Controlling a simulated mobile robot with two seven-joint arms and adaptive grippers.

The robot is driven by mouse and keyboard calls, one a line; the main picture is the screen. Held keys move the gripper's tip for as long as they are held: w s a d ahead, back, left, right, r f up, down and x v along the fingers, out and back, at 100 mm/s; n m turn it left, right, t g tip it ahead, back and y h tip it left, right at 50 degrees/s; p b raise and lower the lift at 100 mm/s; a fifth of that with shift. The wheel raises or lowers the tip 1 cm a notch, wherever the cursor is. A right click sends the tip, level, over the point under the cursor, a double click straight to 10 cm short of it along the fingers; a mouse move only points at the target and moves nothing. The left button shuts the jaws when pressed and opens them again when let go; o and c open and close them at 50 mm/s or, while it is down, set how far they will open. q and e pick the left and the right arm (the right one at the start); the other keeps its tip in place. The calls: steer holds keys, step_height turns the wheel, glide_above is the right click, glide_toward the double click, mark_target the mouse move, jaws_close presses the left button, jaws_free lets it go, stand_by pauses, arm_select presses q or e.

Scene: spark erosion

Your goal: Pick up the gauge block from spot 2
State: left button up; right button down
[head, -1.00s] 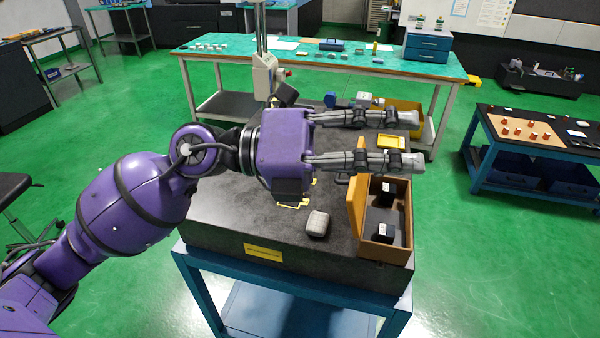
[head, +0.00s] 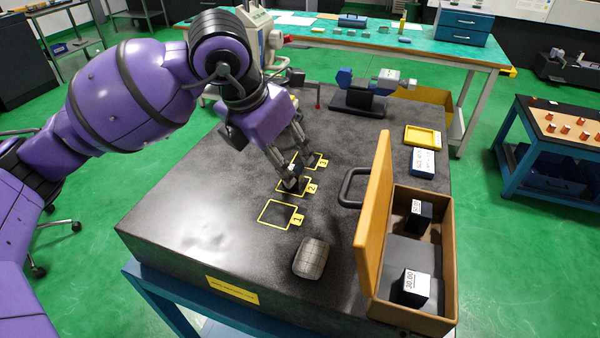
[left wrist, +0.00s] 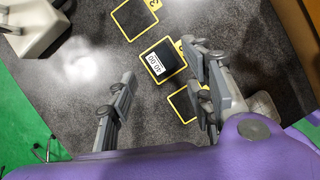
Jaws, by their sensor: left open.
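The gauge block (left wrist: 163,62) is dark with a white label reading 40.00. In the left wrist view it stands in the yellow outline of spot 2, between and just beyond my open fingertips, with no clear contact. In the head view, spot 2 (head: 279,190) is the middle of three outlines on the dark granite plate, and the fingers mostly hide the block. My left gripper (head: 298,172) points down over spot 2, open and empty; it also shows in the left wrist view (left wrist: 163,75). My right gripper is in neither view.
Spot 1 (head: 263,214) is empty, as is spot 3 (left wrist: 133,20). A grey rounded object (head: 311,258) lies nearby. To the right stand a dark handle (head: 350,188) and a wooden case (head: 448,275) with an upright lid and two dark blocks. The plate's left side is clear.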

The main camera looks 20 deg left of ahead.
arm_select(q)
steer(key=x, duration=0.4)
steer(key=shift+w+a, duration=0.1)
steer(key=shift+w, duration=0.05)
steer(key=shift+w+f, duration=0.15)
steer(key=shift+f, duration=0.25)
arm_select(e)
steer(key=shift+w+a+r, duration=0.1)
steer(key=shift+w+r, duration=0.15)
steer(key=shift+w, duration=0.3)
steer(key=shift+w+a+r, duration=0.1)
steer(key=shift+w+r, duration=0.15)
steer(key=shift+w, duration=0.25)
arm_select(q)
steer(key=c, duration=1.1)
jaws_close()
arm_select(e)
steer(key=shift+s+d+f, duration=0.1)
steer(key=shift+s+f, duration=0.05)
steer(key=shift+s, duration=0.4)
